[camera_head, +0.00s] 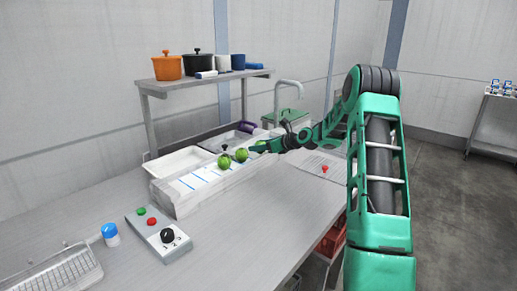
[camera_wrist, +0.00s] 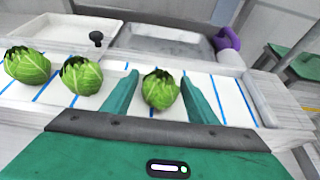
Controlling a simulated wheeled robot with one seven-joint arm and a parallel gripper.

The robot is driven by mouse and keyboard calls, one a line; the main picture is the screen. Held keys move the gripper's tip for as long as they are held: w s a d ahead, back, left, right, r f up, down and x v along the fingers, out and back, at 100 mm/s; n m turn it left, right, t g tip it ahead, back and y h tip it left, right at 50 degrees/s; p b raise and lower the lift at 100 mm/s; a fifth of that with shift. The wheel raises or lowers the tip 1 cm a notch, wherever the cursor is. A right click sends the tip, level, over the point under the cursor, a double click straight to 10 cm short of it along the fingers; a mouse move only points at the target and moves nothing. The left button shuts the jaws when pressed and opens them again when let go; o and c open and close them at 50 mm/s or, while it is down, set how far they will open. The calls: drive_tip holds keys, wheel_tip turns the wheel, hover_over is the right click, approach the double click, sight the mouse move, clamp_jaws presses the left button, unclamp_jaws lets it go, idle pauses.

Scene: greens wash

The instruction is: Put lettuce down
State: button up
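Several green lettuce heads rest on a white board with blue lines (camera_head: 190,182). In the wrist view, one lettuce (camera_wrist: 160,90) sits between the two teal fingers of my gripper (camera_wrist: 160,76), with a narrow gap showing on each side. My gripper is open around it. Two more lettuces, one nearer (camera_wrist: 81,76) and one at the far left (camera_wrist: 27,66), stand to the left on the same board. In the head view, two lettuces (camera_head: 224,161) (camera_head: 241,155) show clearly. The lettuce at my gripper (camera_head: 262,147) is partly hidden by it.
Behind the board are a white tray (camera_wrist: 58,33) and a grey sink basin (camera_wrist: 160,42). A purple object (camera_wrist: 228,40) lies to the right. A control box (camera_head: 160,237), a blue-capped jar (camera_head: 110,235) and a wire basket (camera_head: 55,278) stand at front left.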

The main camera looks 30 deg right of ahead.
drive_tip(key=shift+o, duration=0.5)
drive_tip(key=shift+s+d+r, duration=0.1)
drive_tip(key=shift+s, duration=0.05)
drive_tip(key=v, duration=1.2)
drive_tip(key=s+a+f+n+g+h, duration=0.1)
drive_tip(key=s+a+n+g, duration=0.25)
drive_tip(key=s+n, duration=0.25)
drive_tip(key=s+a+f+n+g+h, duration=0.1)
drive_tip(key=s+a+n+g+h, duration=0.1)
drive_tip(key=s+a+n, duration=0.4)
drive_tip(key=s+a+n+g, duration=0.2)
drive_tip(key=s+n, duration=0.2)
drive_tip(key=s, duration=0.8)
drive_tip(key=s+a+n+g+h, duration=0.1)
drive_tip(key=s+n, duration=0.4)
drive_tip(key=s, duration=0.7)
drive_tip(key=s+a+n+g, duration=0.3)
drive_tip(key=s+n+g, duration=0.1)
drive_tip(key=s, duration=0.9)
drive_tip(key=shift+a+n, duration=0.3)
drive_tip(key=shift+a, duration=0.05)
drive_tip(key=shift+f, duration=0.15)
